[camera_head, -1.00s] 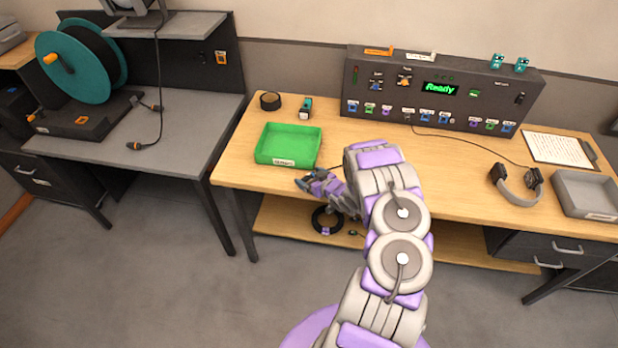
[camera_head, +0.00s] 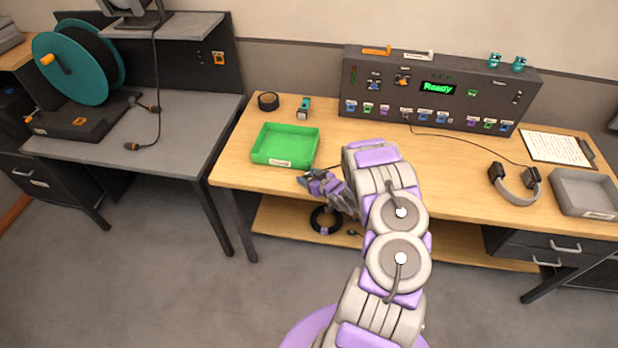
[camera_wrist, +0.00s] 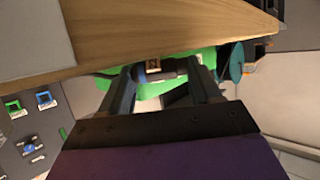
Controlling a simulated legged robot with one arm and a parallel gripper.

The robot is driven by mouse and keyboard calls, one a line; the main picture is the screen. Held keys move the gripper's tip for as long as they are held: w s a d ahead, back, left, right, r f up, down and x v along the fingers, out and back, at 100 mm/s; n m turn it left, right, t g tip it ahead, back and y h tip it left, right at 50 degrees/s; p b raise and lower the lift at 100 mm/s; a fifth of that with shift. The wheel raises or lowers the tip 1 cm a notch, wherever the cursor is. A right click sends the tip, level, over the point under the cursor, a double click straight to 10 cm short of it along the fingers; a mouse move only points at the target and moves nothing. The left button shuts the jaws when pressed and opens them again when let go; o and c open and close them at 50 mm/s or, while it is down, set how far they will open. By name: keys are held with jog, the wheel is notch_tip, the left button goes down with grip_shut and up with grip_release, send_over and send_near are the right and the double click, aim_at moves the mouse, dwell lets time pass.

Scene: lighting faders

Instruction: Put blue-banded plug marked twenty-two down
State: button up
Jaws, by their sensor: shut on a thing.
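My gripper (camera_head: 307,181) is at the front edge of the wooden bench, just in front of the green tray. In the wrist view my gripper (camera_wrist: 163,76) is shut on a small dark plug (camera_wrist: 169,69) held across its fingertips. A dark cable runs from the plug to the left. The green tray (camera_head: 261,158) looks empty inside and has a white label in front. It shows behind the plug in the wrist view (camera_wrist: 205,57).
A black tape roll (camera_head: 268,101) and a small teal-and-dark device (camera_head: 304,107) are behind the tray. The dark fader console (camera_head: 375,115) stands at the back, its display reading "Ready". A headset (camera_head: 516,192), clipboard (camera_head: 556,147) and grey tray (camera_head: 585,207) are at right. A coiled black cable (camera_head: 325,220) is below.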

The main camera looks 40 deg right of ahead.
aim_at(309, 171)
jog(key=shift+r, duration=0.45)
notch_tip(309, 171, up, 2)
jog(key=shift+r+p, duration=0.1)
jog(key=shift+p, duration=0.25)
jog(key=s+a, duration=0.4)
jog(key=s, duration=0.3)
jog(key=s+a+r+p, duration=0.1)
jog(key=s+a, duration=0.3)
jog(key=s, duration=0.2)
jog(key=shift+s+a+r, duration=0.2)
jog(key=shift+s+r, duration=0.05)
jog(key=shift+s, duration=0.1)
jog(key=w+a+r, duration=0.4)
jog(key=w+r, duration=0.2)
jog(key=w, duration=0.1)
jog(key=w+a+r, duration=0.4)
jog(key=w+r, duration=0.2)
jog(key=w, duration=0.2)
jog(key=w+a+r, duration=0.2)
jog(key=a+r, duration=0.3)
jog(key=a, duration=0.5)
jog(key=w+a+r, duration=0.2)
jog(key=a+r, duration=0.4)
jog(key=a, duration=0.4)
jog(key=shift+n+b, duration=0.3)
jog(key=shift+b, duration=0.1)
jog(key=shift+w+r, duration=0.1)
